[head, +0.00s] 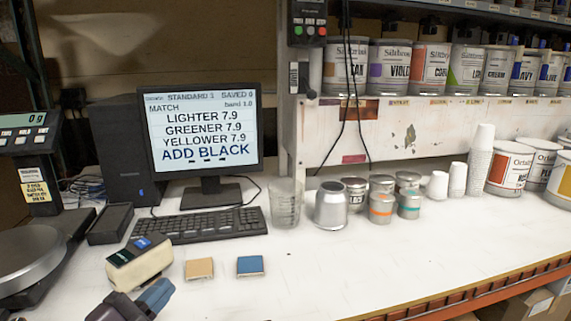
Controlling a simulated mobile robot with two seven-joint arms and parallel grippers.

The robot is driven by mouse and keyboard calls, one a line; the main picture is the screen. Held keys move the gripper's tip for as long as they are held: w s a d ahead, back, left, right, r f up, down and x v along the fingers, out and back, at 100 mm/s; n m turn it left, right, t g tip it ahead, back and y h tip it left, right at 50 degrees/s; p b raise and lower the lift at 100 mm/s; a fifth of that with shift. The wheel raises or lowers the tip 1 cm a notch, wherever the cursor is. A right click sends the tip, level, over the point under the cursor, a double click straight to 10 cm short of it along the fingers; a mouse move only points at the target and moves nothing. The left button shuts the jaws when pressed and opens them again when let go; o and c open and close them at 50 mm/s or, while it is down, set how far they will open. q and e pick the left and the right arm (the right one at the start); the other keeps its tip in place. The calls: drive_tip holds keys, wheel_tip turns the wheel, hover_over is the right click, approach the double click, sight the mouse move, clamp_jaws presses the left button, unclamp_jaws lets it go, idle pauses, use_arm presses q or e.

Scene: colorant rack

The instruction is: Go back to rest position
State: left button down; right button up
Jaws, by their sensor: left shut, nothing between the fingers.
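My left gripper (136,301) shows at the bottom left edge of the head view. Its dark fingers are shut with nothing between them, low in front of a cream and dark green handheld device (140,266) on the white bench. The device appears apart from the fingers. My right gripper is not in view.
A tan square (199,268) and a blue square (250,265) lie right of the device. Behind are a keyboard (200,224) and monitor (204,130). A round scale plate (30,262) is at left; cans and cups stand right. The bench's front right (370,275) is clear.

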use_arm(q)
drive_tip(key=s+a+f+n+g+y, duration=0.3)
drive_tip(key=a+f+n+y, duration=0.1)
drive_tip(key=f+n+y, duration=0.25)
drive_tip(key=s+a+f+n+g+y, duration=0.2)
drive_tip(key=s+a+f+n+y, duration=0.25)
drive_tip(key=f+n, duration=0.3)
drive_tip(key=s+f+n+g, duration=0.2)
drive_tip(key=s+f+g, duration=0.35)
drive_tip(key=s, duration=0.35)
drive_tip(key=s+f+n+g, duration=0.1)
drive_tip(key=s+f+g, duration=0.45)
drive_tip(key=s, duration=0.35)
drive_tip(key=w+f+t+h, duration=0.1)
drive_tip(key=w+f+t, duration=0.7)
drive_tip(key=f+t, duration=0.1)
drive_tip(key=shift+d+m+h, duration=0.3)
drive_tip(key=shift+d+h, duration=0.1)
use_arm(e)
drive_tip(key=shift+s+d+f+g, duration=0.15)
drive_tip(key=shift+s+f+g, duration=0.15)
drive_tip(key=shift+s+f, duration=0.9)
use_arm(q)
drive_tip(key=shift+w, duration=0.1)
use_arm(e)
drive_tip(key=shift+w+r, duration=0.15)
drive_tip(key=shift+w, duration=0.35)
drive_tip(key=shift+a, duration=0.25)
